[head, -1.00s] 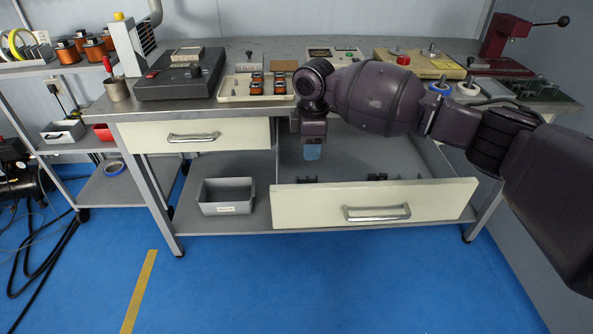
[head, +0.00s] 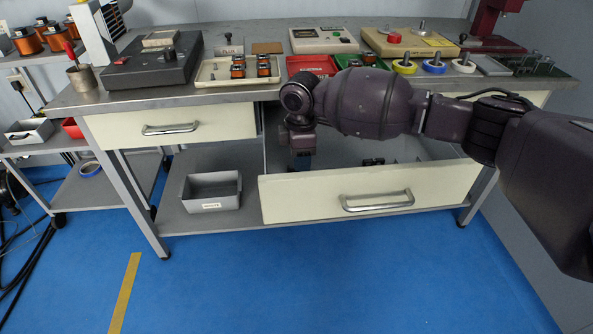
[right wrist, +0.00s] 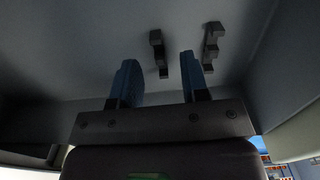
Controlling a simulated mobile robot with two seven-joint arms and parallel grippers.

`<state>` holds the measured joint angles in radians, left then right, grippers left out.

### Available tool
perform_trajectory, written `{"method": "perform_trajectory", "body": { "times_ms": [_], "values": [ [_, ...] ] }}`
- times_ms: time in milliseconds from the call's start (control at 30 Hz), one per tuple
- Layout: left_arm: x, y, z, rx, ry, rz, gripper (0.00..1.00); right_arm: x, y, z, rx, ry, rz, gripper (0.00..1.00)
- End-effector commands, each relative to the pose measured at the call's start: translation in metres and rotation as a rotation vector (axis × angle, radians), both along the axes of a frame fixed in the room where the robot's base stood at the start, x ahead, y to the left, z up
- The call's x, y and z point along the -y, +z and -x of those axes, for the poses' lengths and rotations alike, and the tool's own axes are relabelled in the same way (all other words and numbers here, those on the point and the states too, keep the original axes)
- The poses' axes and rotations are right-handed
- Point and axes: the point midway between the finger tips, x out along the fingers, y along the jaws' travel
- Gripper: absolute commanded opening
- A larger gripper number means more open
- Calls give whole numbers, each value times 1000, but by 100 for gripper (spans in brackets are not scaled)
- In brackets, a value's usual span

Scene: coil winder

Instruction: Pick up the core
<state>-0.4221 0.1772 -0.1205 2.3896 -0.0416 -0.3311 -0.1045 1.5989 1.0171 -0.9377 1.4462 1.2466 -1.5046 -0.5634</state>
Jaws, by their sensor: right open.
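My right gripper (head: 301,162) reaches down into the open drawer (head: 370,192) in the head view, near its left side. In the right wrist view the right gripper (right wrist: 159,68) is open, its two blue-padded fingers apart and nothing between them. A black notched core (right wrist: 157,50) lies on the grey drawer floor ahead of the gap between the fingers. A second black core (right wrist: 212,45) lies to the right, beyond the right finger. Small dark pieces (head: 373,162) also show in the drawer in the head view. My left gripper is not in view.
The drawer's front panel and side walls surround the right gripper. Above stands the bench with a tray of coils (head: 238,72), a red bin (head: 311,65) and several spools (head: 434,67). A grey bin (head: 211,191) sits on the lower shelf.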

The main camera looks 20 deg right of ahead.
Motion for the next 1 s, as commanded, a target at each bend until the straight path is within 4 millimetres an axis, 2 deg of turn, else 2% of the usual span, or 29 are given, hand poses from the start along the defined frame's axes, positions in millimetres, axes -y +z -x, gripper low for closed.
{"method": "perform_trajectory", "body": {
  "times_ms": [33,100,433,700,1000],
  "values": [
    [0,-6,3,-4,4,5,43,0,-16,1,-9,0,0,42],
    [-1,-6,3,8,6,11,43,0,-21,1,-7,0,0,42],
    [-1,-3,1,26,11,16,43,0,-21,0,1,0,0,42],
    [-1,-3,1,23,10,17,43,0,-21,0,1,0,0,2],
    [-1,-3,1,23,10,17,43,0,-21,0,0,0,0,0]
  ]
}}
